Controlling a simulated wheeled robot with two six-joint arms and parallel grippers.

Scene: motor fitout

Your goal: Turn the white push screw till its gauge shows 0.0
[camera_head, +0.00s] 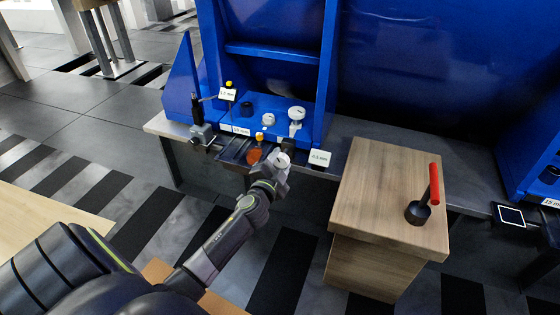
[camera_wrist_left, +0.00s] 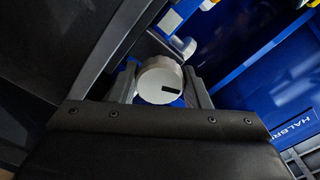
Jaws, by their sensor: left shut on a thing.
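My left gripper (camera_head: 281,164) reaches in from the left to the front edge of the blue machine's bench. It is shut on a white round knob, which I take to be the white push screw (camera_head: 283,159). In the left wrist view the white knob (camera_wrist_left: 160,80) sits between the two grey fingers, its round face with a dark slot-like mark toward the camera. A small white sign (camera_head: 319,157) to the right of the gripper appears to read 0.5 mm; I cannot tell whether it is this screw's gauge. My right gripper is out of view.
Other signs (camera_head: 227,94) and white dials (camera_head: 297,113) stand on the blue ledge behind. A wooden cabinet (camera_head: 380,180) bearing a red-handled black tool (camera_head: 420,210) stands to the right.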

